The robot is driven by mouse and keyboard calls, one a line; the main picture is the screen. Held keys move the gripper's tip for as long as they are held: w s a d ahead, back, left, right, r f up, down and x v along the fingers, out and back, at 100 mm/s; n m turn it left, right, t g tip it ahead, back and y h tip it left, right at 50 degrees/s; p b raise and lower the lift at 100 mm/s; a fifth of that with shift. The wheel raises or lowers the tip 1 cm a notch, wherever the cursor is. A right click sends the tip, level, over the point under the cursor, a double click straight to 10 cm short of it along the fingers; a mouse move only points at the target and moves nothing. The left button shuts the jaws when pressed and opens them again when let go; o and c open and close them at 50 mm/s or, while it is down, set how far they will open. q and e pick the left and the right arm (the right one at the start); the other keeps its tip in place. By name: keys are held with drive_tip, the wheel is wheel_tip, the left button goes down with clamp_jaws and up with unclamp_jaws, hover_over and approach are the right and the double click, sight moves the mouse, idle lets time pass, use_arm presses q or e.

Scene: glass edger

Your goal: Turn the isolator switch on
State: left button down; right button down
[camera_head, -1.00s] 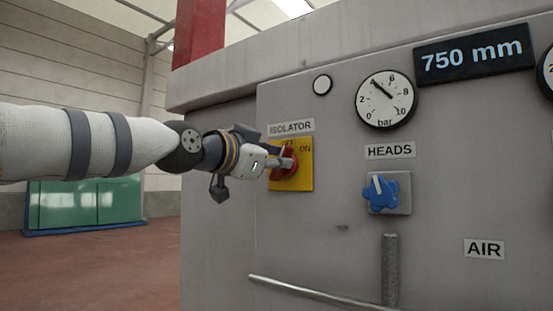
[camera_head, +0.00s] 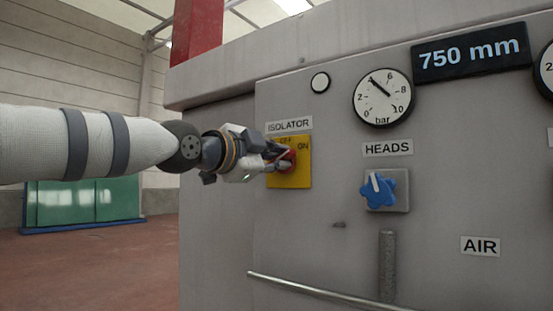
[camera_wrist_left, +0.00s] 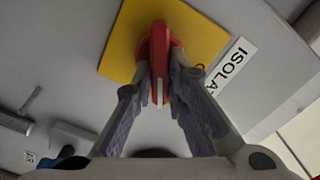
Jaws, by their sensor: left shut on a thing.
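The isolator switch is a red handle (camera_head: 291,156) on a yellow plate (camera_head: 290,180) marked OFF at the top and ON at the right. My left gripper (camera_head: 285,158) reaches it from the left and is shut on the handle. In the left wrist view the two fingers (camera_wrist_left: 160,88) clasp the red handle (camera_wrist_left: 159,45) from both sides. The handle stands slanted to the edges of the yellow plate (camera_wrist_left: 203,35), its white mark pointing roughly between OFF and ON. The fingers partly cover the OFF marking. My right gripper is out of view.
A blue HEADS knob (camera_head: 379,189) sits to the right on the grey panel (camera_head: 335,180), below a pressure gauge (camera_head: 382,97). A metal rail (camera_head: 320,290) runs along the lower panel. Green glass sheets (camera_head: 85,206) stand far left.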

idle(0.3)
use_arm(q)
drive_tip(key=c, duration=1.6)
unclamp_jaws()
drive_tip(key=v, duration=0.7)
drive_tip(key=shift+s, duration=0.15)
drive_tip(key=shift+a, duration=0.15)
